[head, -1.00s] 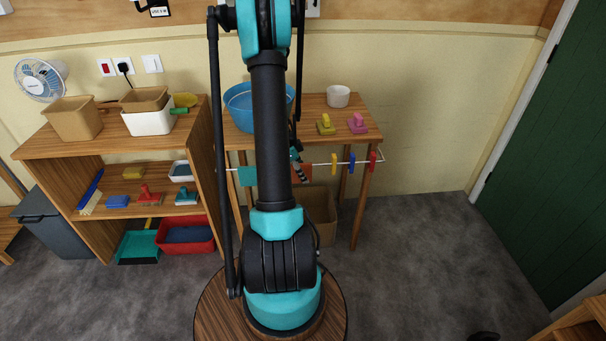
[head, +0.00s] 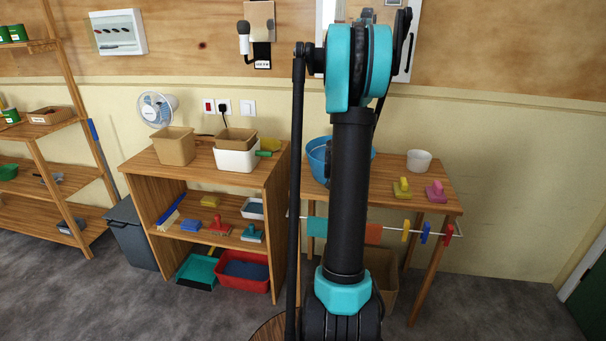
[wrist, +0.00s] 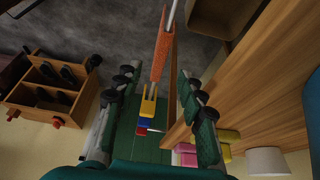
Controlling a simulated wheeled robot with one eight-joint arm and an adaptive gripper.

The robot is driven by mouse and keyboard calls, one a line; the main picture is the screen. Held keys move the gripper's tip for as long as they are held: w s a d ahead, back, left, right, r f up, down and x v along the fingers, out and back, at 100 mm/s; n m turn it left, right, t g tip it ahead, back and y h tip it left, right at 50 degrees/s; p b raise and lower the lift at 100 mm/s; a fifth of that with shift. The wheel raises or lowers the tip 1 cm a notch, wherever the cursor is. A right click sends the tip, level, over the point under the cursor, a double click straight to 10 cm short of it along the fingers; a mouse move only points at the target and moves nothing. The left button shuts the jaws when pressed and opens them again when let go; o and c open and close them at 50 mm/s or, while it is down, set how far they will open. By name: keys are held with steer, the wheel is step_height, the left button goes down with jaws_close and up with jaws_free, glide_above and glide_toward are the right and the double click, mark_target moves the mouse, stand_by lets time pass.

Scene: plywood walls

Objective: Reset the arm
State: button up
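My arm (head: 350,200) stands upright in the head view, with its teal and black elbow (head: 358,65) at the top. It covers part of the blue basin (head: 318,158) and the small table. My gripper does not show in the head view. In the wrist view my gripper (wrist: 156,80) has its two fingers well apart and nothing between them that I can see held. Beyond the fingers are the rail's orange cloth (wrist: 161,52), a yellow peg (wrist: 147,106) and a blue peg (wrist: 144,122).
A shelf unit (head: 155,170) stands left. Grey floor (head: 480,290) is clear at right.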

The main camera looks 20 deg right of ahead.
steer(key=s+a+n+t+y, duration=0.1)
steer(key=s+a+n, duration=0.3)
steer(key=a+n, duration=0.4)
steer(key=s+a+r+n+t+y, duration=0.1)
steer(key=s+a+n+t, duration=0.2)
steer(key=a+n, duration=0.5)
steer(key=s+a+n+t+y, duration=0.2)
steer(key=s+a+n, duration=0.4)
steer(key=a, duration=0.8)
steer(key=shift+a+r+n+t, duration=0.15)
steer(key=shift+r+n+t, duration=0.15)
steer(key=shift+n, duration=0.8)
steer(key=shift+c, duration=0.7)
